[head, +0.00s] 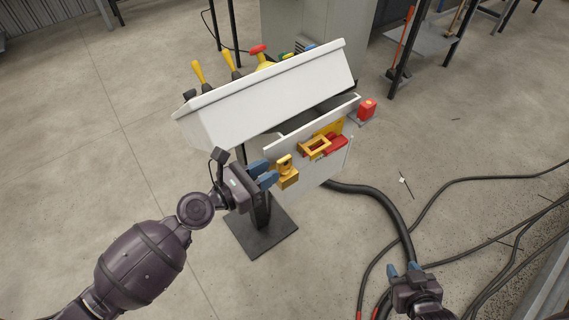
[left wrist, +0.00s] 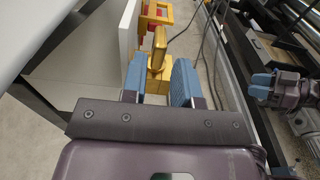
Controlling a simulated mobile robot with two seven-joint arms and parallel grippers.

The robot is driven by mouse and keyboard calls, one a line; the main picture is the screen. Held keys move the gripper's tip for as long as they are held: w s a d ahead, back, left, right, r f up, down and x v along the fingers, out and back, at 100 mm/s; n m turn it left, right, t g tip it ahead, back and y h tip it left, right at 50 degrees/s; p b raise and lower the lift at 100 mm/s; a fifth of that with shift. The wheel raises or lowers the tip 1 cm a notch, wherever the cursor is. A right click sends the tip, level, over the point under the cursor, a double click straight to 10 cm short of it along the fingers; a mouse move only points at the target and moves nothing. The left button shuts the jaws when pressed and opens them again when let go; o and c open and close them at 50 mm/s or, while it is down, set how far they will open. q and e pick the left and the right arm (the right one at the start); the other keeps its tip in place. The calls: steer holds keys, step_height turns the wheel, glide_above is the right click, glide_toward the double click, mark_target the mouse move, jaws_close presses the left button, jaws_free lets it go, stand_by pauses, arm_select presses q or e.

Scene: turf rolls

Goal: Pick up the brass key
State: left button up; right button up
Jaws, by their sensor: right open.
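The brass key (head: 285,161) stands upright in a yellow block (head: 289,180) on the front of the white box. My left gripper (head: 267,173) is beside it on its left, with its blue fingers pointing at it. In the left wrist view the key (left wrist: 159,46) shows between the two spread fingertips (left wrist: 159,62), and its lower part meets the yellow block. The fingers are open, and I see no contact with the key. My right gripper (head: 402,270) is open and empty at the lower right, away from the box.
The white box (head: 260,95) stands on a post with a dark base plate (head: 260,232). A yellow frame (head: 315,146) with red parts and a red block (head: 367,109) sit to the right of the key. Black hoses (head: 392,212) lie on the floor at right.

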mark_target(277, 165)
arm_select(q)
steer(key=shift+r+x, duration=0.15)
steer(key=shift+x, duration=1.2)
steer(key=shift+r+x, duration=0.15)
steer(key=shift+x, duration=1.2)
jaws_close()
